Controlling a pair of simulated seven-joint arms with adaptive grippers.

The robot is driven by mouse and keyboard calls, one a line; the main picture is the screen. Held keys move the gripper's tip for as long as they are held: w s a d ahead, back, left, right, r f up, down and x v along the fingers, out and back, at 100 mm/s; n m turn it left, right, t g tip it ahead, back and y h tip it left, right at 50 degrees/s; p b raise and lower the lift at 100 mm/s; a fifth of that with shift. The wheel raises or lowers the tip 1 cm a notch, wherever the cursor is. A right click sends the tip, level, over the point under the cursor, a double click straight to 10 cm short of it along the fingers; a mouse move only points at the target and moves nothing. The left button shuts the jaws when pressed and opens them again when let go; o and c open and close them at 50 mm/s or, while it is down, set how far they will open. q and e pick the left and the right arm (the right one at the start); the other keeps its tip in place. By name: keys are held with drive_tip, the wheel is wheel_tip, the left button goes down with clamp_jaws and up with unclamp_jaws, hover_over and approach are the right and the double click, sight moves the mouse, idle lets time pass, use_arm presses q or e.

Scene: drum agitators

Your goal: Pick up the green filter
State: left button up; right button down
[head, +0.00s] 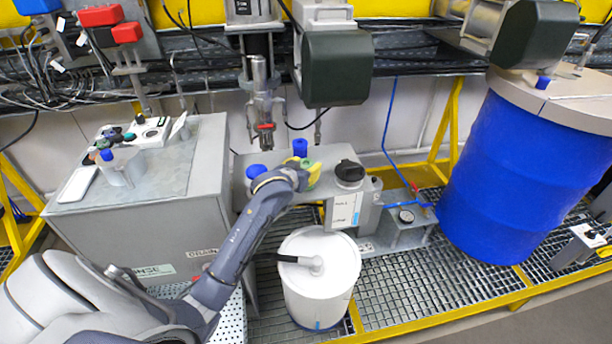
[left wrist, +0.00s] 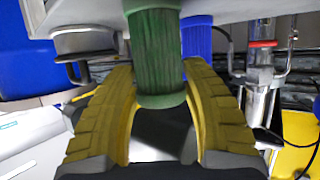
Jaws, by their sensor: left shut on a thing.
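The green filter (left wrist: 155,50) is a ribbed green cylinder with a wider smooth cap, between the yellow fingers in the left wrist view. In the head view only a small part of the green filter (head: 305,163) shows, at the grey bench block. My left gripper (head: 312,174) is shut on it, one finger on each side. I cannot tell whether the filter still touches the bench surface. A blue filter (head: 300,147) stands just behind it and also shows in the left wrist view (left wrist: 197,36). My right gripper is not in view.
Another blue-topped piece (head: 256,172) is left of the gripper, and a black-capped bottle (head: 349,176) is to its right. A metal agitator shaft (head: 262,105) hangs above. A white lidded bucket (head: 320,290) stands in front, and a large blue drum (head: 520,170) at right.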

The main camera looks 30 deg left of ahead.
use_arm(q)
drive_tip(key=shift+c, duration=1)
drive_tip(key=shift+r, duration=0.1)
